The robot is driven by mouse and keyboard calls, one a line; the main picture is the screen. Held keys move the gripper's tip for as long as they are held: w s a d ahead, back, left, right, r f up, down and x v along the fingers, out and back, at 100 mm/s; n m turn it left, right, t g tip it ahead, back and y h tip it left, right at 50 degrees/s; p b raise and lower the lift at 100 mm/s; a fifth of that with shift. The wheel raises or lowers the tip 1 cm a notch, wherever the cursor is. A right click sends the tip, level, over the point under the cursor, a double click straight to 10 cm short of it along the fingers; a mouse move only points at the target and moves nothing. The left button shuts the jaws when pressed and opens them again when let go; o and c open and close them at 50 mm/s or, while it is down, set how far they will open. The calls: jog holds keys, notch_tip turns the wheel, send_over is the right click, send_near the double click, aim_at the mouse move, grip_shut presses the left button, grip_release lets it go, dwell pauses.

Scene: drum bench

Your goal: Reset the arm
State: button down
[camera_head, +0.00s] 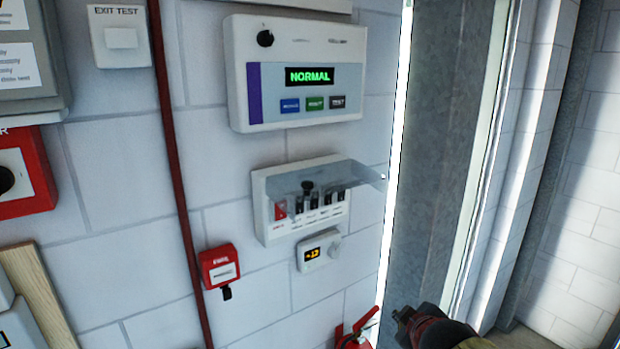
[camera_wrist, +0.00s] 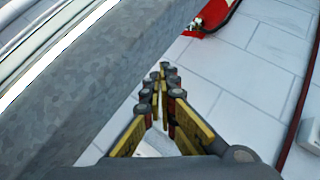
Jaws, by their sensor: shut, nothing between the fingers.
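My gripper (camera_wrist: 163,75) is shut and empty in the wrist view, its yellow-and-dark fingers meeting at the tips. White wall tiles lie behind it and a grey metal post runs close on its left. In the head view, part of my arm, with a dark and red end, shows at the lower right, in front of the foot of the grey post; the fingers cannot be made out there.
A grey post (camera_head: 437,150) stands right of the wall. The wall carries a panel reading NORMAL (camera_head: 310,76), a breaker box (camera_head: 310,230) with a clear raised cover, a small thermostat (camera_head: 318,250), a red call point (camera_head: 219,266) and a fire extinguisher (camera_head: 355,338).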

jog(key=s+f+m+g+b, duration=0.1)
jog(key=s+f+m+b, duration=0.2)
jog(key=s, duration=0.5)
jog(key=s+a+f+m+g+b, duration=0.1)
jog(key=s+f+m+g+b, duration=0.1)
jog(key=s+f+b, duration=0.4)
jog(key=s+a+f+m+g+y+b, duration=0.1)
jog(key=s+f+m+g+b, duration=0.1)
jog(key=s+f, duration=0.4)
jog(key=s+m+b, duration=0.1)
jog(key=s+b, duration=0.1)
jog(key=s, duration=0.2)
jog(key=shift+s+m, duration=0.4)
